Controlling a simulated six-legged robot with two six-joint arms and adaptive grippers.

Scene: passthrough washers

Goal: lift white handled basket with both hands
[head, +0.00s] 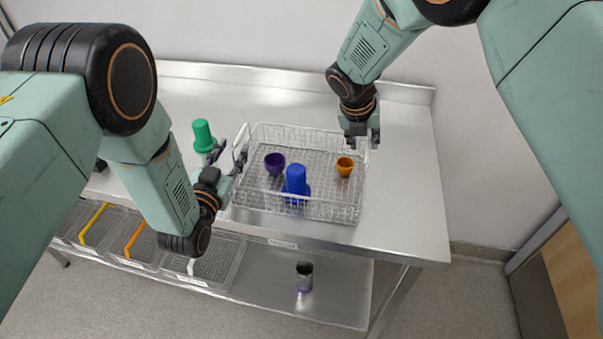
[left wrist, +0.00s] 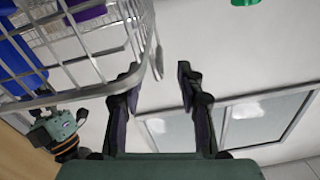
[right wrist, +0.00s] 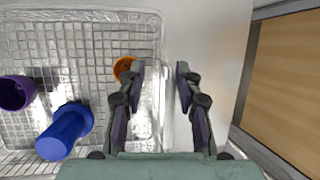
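My left gripper (head: 230,157) is open at the basket's left side. In the left wrist view the basket's white handle edge (left wrist: 154,60) shows between its fingers, nearer one of them. My right gripper (head: 362,138) is open above the basket's right side. In the right wrist view the basket's right edge (right wrist: 158,100) lies between its fingers. Neither gripper visibly closes on the basket.
A green cup (head: 203,136) stands on the table (head: 408,190) left of the basket, close to my left gripper. The wall is behind. The table right of the basket is clear.

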